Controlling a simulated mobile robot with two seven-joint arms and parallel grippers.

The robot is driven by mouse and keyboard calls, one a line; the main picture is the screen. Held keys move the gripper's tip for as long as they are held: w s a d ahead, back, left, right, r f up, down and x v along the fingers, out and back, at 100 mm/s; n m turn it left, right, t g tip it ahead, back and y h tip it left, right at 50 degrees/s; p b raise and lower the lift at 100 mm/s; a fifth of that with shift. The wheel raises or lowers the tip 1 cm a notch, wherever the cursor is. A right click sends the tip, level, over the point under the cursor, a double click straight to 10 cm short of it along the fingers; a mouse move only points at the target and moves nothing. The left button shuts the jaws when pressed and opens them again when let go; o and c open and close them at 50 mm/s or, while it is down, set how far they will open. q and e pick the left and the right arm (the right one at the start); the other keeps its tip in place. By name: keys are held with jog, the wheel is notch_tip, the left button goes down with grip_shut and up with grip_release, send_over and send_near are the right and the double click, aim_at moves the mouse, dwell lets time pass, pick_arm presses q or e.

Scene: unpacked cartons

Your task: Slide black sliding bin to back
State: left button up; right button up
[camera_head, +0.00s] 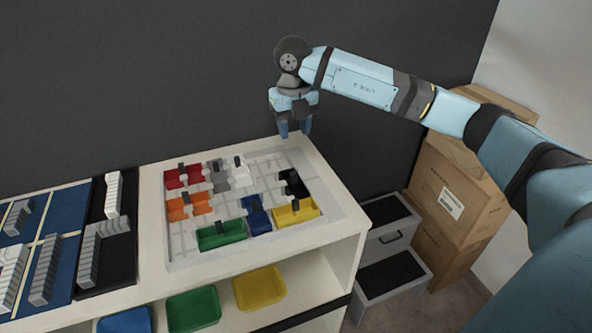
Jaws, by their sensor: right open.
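The black sliding bin (292,184) sits on the right side of a white board (200,246) with grid lines, set in the top of a white shelf unit. It is small and has an upright tab. My right gripper (295,132) points down above the back edge of the shelf top, behind the black bin and apart from it. Its fingers are open and empty. My left gripper is not in view.
Red (183,176), grey, white, orange (188,206), green (221,233), blue (257,215) and yellow (296,212) bins share the board. A dark wall stands close behind. Cartons (455,205) and a step stool (390,280) are at right.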

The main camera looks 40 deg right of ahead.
aim_at(293, 173)
notch_tip(293, 173, down, 13)
jog(key=shift+a+f, duration=0.15)
jog(key=shift+f, duration=0.05)
dwell(0.3)
grip_shut()
